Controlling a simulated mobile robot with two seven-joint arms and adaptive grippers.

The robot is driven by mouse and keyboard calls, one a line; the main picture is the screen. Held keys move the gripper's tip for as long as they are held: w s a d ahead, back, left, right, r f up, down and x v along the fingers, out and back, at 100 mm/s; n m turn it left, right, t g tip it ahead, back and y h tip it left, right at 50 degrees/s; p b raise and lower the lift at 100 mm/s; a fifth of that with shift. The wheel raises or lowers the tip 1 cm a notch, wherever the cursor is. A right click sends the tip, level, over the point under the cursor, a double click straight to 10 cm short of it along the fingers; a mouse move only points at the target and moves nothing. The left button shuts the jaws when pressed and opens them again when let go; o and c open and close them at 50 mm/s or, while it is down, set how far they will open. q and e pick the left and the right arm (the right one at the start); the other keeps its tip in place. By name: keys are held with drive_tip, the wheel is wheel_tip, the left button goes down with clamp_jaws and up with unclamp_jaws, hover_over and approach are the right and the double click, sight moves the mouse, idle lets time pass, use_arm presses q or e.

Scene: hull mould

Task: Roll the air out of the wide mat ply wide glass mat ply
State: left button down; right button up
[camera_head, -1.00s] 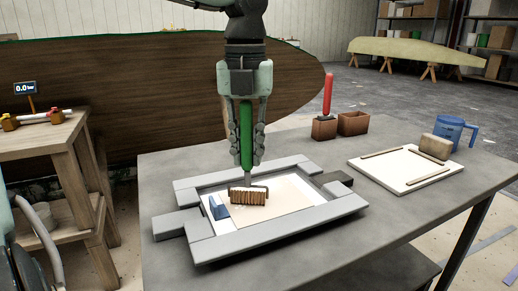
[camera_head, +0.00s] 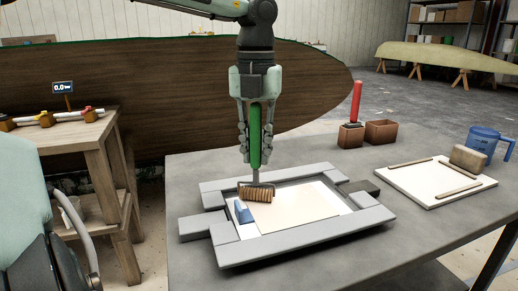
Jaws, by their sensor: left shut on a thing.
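My left gripper (camera_head: 256,138) is shut on the green handle (camera_head: 255,145) of a roller and holds it upright, pointing down. The ribbed brown roller head (camera_head: 256,193) is over the back left part of a cream glass mat ply (camera_head: 300,206); it looks to be on or just above the ply, and I cannot tell which. The ply lies inside a grey mould frame (camera_head: 300,243) on the table. A small blue block (camera_head: 242,211) is at the ply's left end, close by the roller head. My right gripper is not in view.
Two brown pots (camera_head: 381,131) stand behind the frame, one with a red-handled tool (camera_head: 356,102). To the right are a white board (camera_head: 430,192) with wooden strips, a tan block (camera_head: 469,158) and a blue jug (camera_head: 484,140). The grey table (camera_head: 400,250) is clear in front.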

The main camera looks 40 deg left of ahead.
use_arm(q)
drive_tip(key=w+d+p, duration=0.3)
drive_tip(key=w+d, duration=0.3)
drive_tip(key=w, duration=0.6)
drive_tip(key=shift+w+d, duration=0.15)
drive_tip(key=shift+d, duration=0.05)
idle(0.6)
wheel_tip(320, 180, up, 7)
drive_tip(key=p, duration=0.5)
idle(0.3)
drive_tip(key=shift+f, duration=0.1)
idle(0.8)
